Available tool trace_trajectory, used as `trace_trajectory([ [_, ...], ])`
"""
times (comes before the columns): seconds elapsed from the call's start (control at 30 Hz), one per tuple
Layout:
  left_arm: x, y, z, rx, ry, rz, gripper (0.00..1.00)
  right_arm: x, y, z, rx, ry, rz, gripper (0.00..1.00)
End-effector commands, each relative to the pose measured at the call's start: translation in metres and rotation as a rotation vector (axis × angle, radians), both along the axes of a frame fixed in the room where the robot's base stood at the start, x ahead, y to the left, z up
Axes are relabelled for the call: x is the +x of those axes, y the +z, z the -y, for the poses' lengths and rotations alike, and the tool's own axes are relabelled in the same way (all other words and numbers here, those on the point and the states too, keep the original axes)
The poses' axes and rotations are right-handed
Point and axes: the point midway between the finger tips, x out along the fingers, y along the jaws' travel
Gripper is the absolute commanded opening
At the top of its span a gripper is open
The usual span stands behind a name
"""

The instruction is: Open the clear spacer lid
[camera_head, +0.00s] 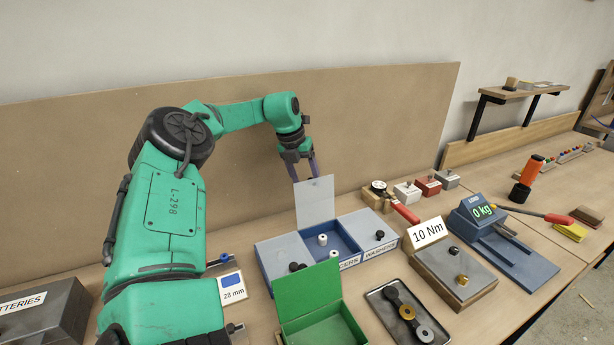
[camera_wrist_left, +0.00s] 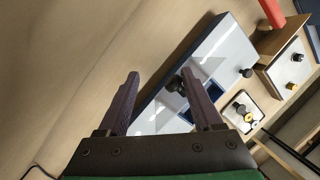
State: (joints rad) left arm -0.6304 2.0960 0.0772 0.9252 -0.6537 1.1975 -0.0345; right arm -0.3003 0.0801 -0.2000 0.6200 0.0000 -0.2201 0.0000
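The clear spacer lid (camera_head: 315,202) stands upright, swung open at the back of the middle compartment of a blue three-part box (camera_head: 340,232). The open compartment holds white spacers (camera_head: 322,240). Its label (camera_head: 350,262) is partly hidden by a green lid. My left gripper (camera_head: 307,178) is open, just behind the raised lid's top edge; I cannot tell whether it touches. In the left wrist view the fingers (camera_wrist_left: 160,76) are spread apart, with a dark knob (camera_wrist_left: 174,85) beside the right-hand finger. My right gripper is not in view.
The box's left lid (camera_head: 285,252) and right washer lid (camera_head: 368,228) lie closed. A green box (camera_head: 325,330) with its lid up stands in front. A tray (camera_head: 405,318), a 10 Nm block (camera_head: 455,275) and a scale (camera_head: 510,262) are to the right. A board (camera_head: 370,120) rises behind.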

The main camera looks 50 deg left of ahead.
Motion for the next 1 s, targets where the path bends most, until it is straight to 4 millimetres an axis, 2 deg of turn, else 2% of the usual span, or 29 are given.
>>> trace_trajectory([
  [0.03,-0.003,-0.004,-0.001,0.002,-0.003,-0.013,0.58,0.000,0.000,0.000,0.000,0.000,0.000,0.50],
  [0.33,-0.002,-0.003,0.000,0.003,-0.002,-0.008,0.58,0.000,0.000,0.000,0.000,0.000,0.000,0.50],
  [0.47,-0.002,0.004,-0.001,0.003,-0.003,-0.004,0.58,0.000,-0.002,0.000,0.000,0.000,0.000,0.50],
  [0.67,-0.010,0.037,-0.003,0.005,0.000,0.004,0.58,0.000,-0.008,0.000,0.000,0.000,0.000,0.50],
  [1.0,-0.033,0.121,-0.007,0.008,0.001,0.001,0.58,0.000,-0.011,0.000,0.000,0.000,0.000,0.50],
])
